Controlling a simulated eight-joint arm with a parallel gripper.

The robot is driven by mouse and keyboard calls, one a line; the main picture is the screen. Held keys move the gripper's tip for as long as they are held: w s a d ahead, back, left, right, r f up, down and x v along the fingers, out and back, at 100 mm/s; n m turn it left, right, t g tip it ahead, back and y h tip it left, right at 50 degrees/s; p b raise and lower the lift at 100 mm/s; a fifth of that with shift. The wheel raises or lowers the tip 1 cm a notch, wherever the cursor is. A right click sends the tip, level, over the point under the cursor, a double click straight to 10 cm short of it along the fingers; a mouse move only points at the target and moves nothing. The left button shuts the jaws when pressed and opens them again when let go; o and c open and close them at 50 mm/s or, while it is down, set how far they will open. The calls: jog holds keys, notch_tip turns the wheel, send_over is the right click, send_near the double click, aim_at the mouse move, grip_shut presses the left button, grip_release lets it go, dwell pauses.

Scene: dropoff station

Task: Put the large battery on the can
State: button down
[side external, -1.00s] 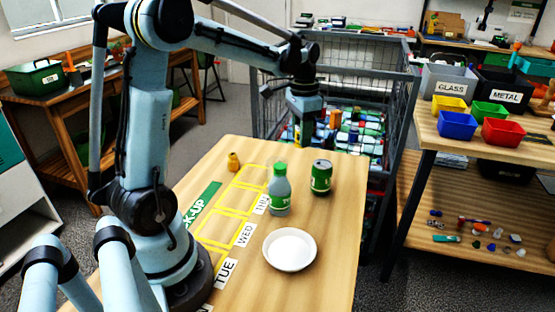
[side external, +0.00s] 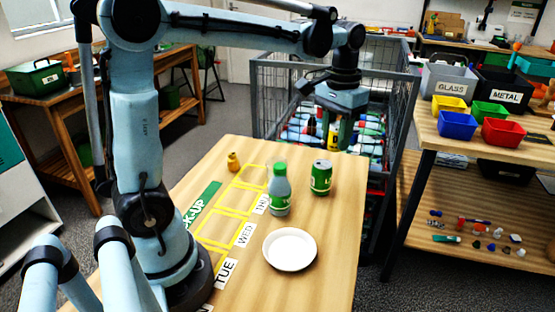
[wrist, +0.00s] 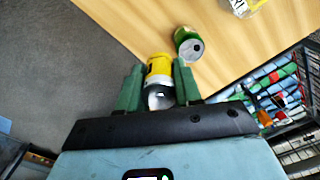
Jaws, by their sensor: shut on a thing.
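My gripper (wrist: 158,72) is shut on the large battery (wrist: 159,66), which is yellow with a dark, silvery near end, between green fingers in the wrist view. In the side view my gripper (side external: 338,132) hangs above and behind the can, and the battery is a small yellow patch, mostly hidden. The green can (side external: 321,178) stands upright on the table near its far right edge. Its silver top shows in the wrist view (wrist: 188,45), just beyond the right finger and apart from the battery.
A green-capped bottle (side external: 279,190) stands left of the can. A white plate (side external: 290,249) lies nearer on the table (side external: 335,260). A small orange object (side external: 233,162) stands at the far left. A grey wire cage (side external: 400,130) full of items stands behind the table.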

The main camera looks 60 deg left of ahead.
send_over(323, 164)
notch_tip(323, 164, down, 4)
jog(key=shift+a+r, duration=0.1)
jog(key=shift+r, duration=0.1)
jog(key=shift+f, duration=2)
jog(key=shift+f, duration=0.1)
jog(key=c, duration=0.8)
grip_release()
jog(key=shift+o, duration=0.2)
